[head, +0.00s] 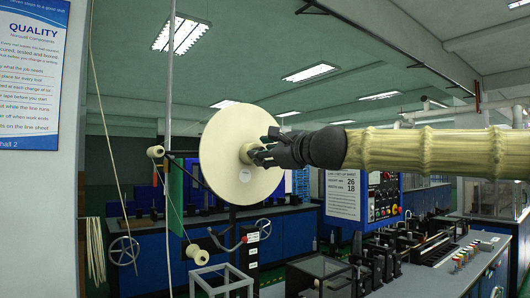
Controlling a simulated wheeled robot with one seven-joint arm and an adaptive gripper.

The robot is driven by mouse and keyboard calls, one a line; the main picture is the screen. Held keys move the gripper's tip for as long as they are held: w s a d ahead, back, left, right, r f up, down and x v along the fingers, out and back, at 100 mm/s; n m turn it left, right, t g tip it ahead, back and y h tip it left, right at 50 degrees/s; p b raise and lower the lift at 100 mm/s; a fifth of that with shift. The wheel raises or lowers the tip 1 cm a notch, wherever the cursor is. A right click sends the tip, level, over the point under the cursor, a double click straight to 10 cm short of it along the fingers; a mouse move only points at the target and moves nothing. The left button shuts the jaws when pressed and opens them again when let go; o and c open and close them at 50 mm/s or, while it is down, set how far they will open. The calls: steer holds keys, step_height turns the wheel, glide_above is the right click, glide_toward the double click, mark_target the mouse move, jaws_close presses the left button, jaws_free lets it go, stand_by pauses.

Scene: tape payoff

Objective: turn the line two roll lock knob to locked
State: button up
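A large cream roll (222,165) stands upright on a black stand in the middle of the head view, with its flat face towards me.
Small cream spools (197,254) are to the left. A control panel (384,196) and a machine bench (430,255) stand at the right. A pale wall post is at the left.

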steer(key=v, duration=1.2)
steer(key=shift+d, duration=0.1)
stand_by(0.4)
